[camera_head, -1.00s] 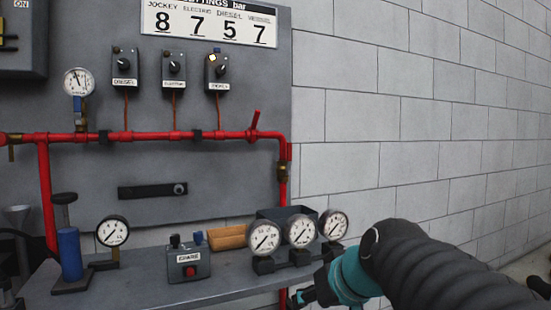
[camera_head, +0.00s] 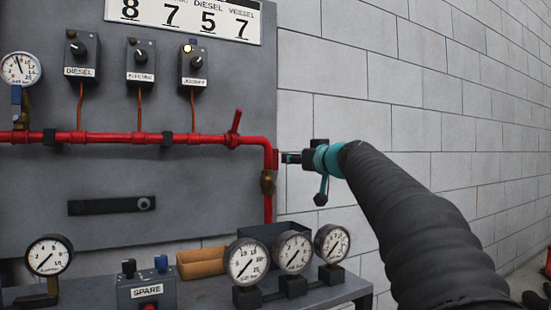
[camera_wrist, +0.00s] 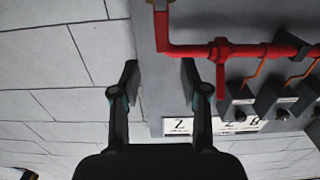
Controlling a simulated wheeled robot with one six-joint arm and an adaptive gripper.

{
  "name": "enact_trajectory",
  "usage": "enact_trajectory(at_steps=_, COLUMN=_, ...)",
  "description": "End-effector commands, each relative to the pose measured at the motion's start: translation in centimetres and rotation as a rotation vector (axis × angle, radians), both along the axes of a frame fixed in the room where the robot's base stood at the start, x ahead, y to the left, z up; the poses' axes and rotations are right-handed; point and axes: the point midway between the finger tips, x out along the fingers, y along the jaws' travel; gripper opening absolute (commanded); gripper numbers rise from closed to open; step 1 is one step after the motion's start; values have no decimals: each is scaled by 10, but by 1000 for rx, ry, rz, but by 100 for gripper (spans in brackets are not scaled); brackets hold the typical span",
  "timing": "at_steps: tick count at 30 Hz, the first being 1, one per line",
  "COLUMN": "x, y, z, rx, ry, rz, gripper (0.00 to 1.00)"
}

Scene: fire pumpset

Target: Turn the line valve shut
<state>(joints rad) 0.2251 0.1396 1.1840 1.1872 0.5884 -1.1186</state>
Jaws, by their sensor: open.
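The line valve appears to be the red lever (camera_head: 236,121) on the horizontal red pipe, just left of its elbow. The lever stands up from the pipe, leaning slightly right. In the wrist view, which is upside down, the red lever (camera_wrist: 221,78) hangs below the pipe, just right of the right finger. My gripper (camera_head: 288,158) is to the right of the pipe's elbow, lower than the lever. In the wrist view my gripper (camera_wrist: 159,80) is open and empty, its fingers spread wide. I cannot tell whether a fingertip touches the pipe.
The red pipe (camera_head: 100,137) runs across the grey panel and turns down through a brass fitting (camera_head: 268,182). Several gauges, including a round one (camera_head: 246,261), stand on the bench below, beside a SPARE box (camera_head: 146,292). The white block wall (camera_head: 400,120) at right is bare.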

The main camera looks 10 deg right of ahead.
Motion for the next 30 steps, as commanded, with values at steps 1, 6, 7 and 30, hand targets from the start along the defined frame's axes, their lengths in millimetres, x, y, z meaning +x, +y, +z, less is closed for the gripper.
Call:
enact_trajectory(at_steps=1, x=11, y=5, z=2, rx=1, ry=3, rz=5, gripper=45)
enact_trajectory(at_steps=6, x=41, y=16, z=2, rx=0, ry=4, rz=5, gripper=45)
enact_trajectory(at_steps=7, x=46, y=17, z=3, rx=0, ry=4, rz=5, gripper=45)
enact_trajectory(at_steps=30, x=106, y=33, z=-1, rx=0, ry=2, rz=-1, gripper=45)
